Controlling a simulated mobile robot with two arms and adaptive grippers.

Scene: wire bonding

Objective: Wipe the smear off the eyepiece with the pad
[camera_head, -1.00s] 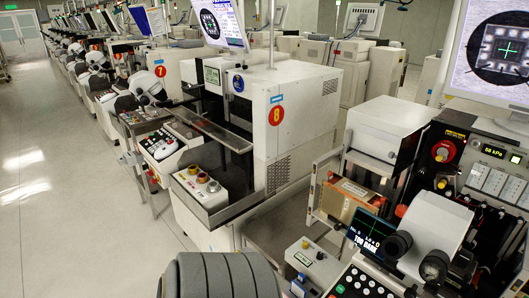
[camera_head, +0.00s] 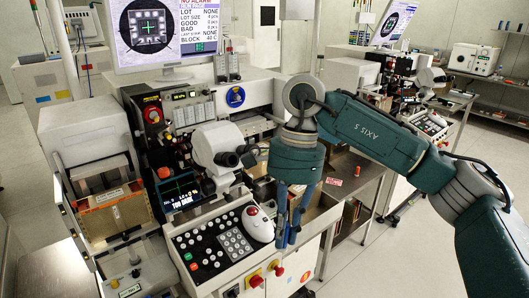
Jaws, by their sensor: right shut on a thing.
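The white microscope head (camera_head: 214,143) stands on the bonding machine left of centre. Its dark eyepiece (camera_head: 228,159) points toward me, with a second one close on its right. I cannot make out a smear at this size. My right gripper (camera_head: 287,240) hangs fingers down, right of the eyepieces and apart from them, beside the white trackball unit (camera_head: 258,224). Its blue fingers are close together, shut on the pad, which the fingers largely hide. My left gripper is not in view.
A black key panel (camera_head: 215,245) lies below the microscope. A small dark screen reading "TOO DARK" (camera_head: 180,189) stands left of it. A monitor (camera_head: 155,35) stands above. A metal side table (camera_head: 350,185) is behind my right arm. The floor at right is open.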

